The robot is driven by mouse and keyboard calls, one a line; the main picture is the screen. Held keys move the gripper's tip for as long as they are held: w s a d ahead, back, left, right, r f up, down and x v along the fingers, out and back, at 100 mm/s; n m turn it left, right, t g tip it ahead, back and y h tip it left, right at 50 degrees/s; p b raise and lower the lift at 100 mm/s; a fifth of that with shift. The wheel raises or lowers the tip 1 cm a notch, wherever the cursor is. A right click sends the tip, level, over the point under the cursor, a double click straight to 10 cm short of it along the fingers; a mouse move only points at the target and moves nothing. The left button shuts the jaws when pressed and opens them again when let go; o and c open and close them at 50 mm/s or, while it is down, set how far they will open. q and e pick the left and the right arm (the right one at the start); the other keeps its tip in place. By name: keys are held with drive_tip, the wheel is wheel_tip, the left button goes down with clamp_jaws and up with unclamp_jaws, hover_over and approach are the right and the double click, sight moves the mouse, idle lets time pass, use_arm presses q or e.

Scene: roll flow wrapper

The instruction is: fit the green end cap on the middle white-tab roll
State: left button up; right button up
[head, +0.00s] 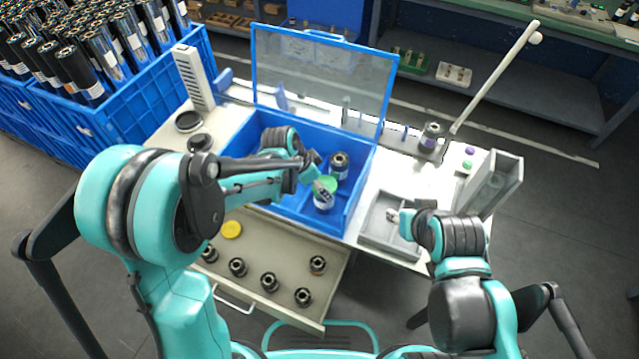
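A green end cap (328,183) shows inside the blue box, at the top of a roll with a white side (323,204). My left gripper (319,186) reaches into the box from the left, with its fingers at the green cap. The fingers partly cover the cap, so I cannot tell whether they grip it or whether it is seated. Another roll (339,160) with a dark, open top stands upright just behind it. My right gripper (393,215) is over the grey tray at the right, away from the rolls; its finger opening is too small to tell.
The blue box (352,212) has its clear lid (320,80) raised at the back. An open drawer (285,253) in front holds several dark pieces and a yellow cap (231,229). A grey tray (385,240), a post and a tall holder (495,185) stand right.

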use_arm(q)
drive_tip(key=shift+f+b, duration=0.55)
drive_tip(key=shift+f, duration=0.05)
drive_tip(key=o, duration=0.5)
drive_tip(key=p+v, duration=0.8)
drive_tip(key=v, duration=0.3)
drive_tip(key=shift+r, duration=0.1)
idle(0.4)
idle(0.5)
